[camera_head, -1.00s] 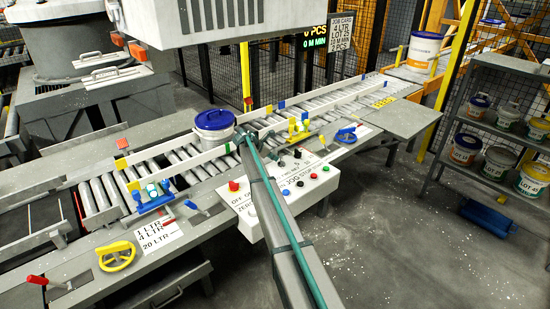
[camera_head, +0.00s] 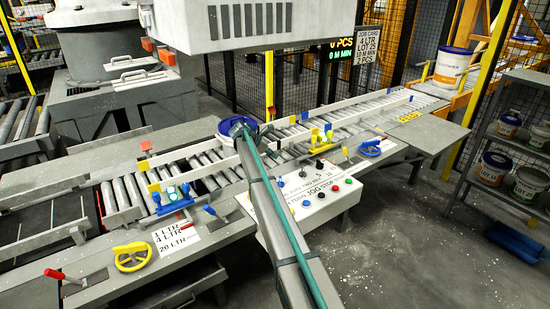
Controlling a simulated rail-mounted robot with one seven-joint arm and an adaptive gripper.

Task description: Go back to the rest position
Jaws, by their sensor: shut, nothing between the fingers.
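My arm reaches from the bottom of the view up to the roller conveyor. My gripper (camera_head: 241,127) is at its far end, seen from behind and small, with its fingers shut and empty. A white pail with a blue lid (camera_head: 225,127) stands on the conveyor (camera_head: 205,162), just beyond and left of my gripper. My gripper overlaps the pail in the picture and hides part of it; I cannot tell whether they touch.
A control box (camera_head: 318,194) with coloured buttons is beside my arm. A yellow handwheel (camera_head: 131,257) and blue handwheel (camera_head: 370,148) sit along the conveyor's front. Shelves of pails (camera_head: 515,165) stand at right. A large white housing (camera_head: 240,22) hangs above.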

